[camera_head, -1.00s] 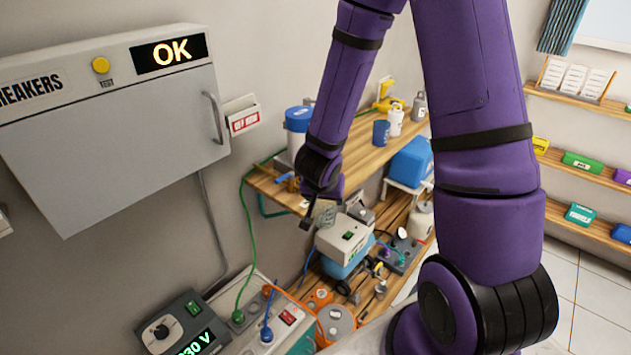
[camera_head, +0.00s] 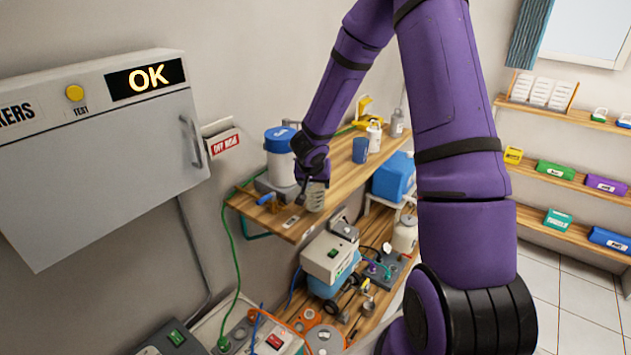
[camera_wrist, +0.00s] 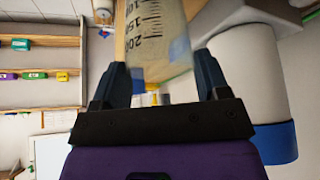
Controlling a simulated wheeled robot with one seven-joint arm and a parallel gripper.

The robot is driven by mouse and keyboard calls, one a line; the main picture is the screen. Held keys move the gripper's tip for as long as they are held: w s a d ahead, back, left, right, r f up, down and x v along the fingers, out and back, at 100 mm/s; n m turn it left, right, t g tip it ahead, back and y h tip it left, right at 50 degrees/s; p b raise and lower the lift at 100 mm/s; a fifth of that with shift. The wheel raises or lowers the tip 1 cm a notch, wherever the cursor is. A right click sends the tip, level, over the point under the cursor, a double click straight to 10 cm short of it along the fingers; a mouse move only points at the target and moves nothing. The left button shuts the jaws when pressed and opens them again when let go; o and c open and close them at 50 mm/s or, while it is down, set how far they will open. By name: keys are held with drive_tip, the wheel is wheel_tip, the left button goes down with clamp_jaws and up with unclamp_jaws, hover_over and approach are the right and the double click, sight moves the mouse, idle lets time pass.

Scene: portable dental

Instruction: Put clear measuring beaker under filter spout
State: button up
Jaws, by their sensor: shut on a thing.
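The clear measuring beaker (camera_head: 315,197) is held in my gripper (camera_head: 304,188), just right of the filter. In the wrist view the beaker (camera_wrist: 155,30), with black graduation marks, sits between the two fingers of my gripper (camera_wrist: 162,68), which are shut on it. The filter (camera_head: 280,160) is a white cylinder with a blue lid on a grey base at the shelf's left end; it also fills the right of the wrist view (camera_wrist: 240,80). A blue-handled tap (camera_head: 267,199) shows at its lower front; its outlet is unclear. I cannot tell whether the beaker touches the shelf.
The wooden shelf (camera_head: 340,176) carries a blue cup (camera_head: 360,150), white bottle (camera_head: 374,136) and yellow item farther right. A grey-and-blue machine (camera_head: 328,257) stands below. A grey cabinet (camera_head: 100,150) hangs at left, and a green cable (camera_head: 232,260) runs down the wall.

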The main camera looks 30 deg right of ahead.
sight(316, 185)
drive_tip(key=shift+w+d+f, duration=0.2)
drive_tip(key=shift+w+d, duration=0.25)
drive_tip(key=shift+w+d+f, duration=0.15)
drive_tip(key=shift+w+d, duration=0.25)
drive_tip(key=shift+w, duration=0.05)
drive_tip(key=shift+a+f, duration=0.1)
drive_tip(key=shift+f, duration=0.3)
drive_tip(key=shift+f, duration=0.15)
drive_tip(key=o, duration=1.2)
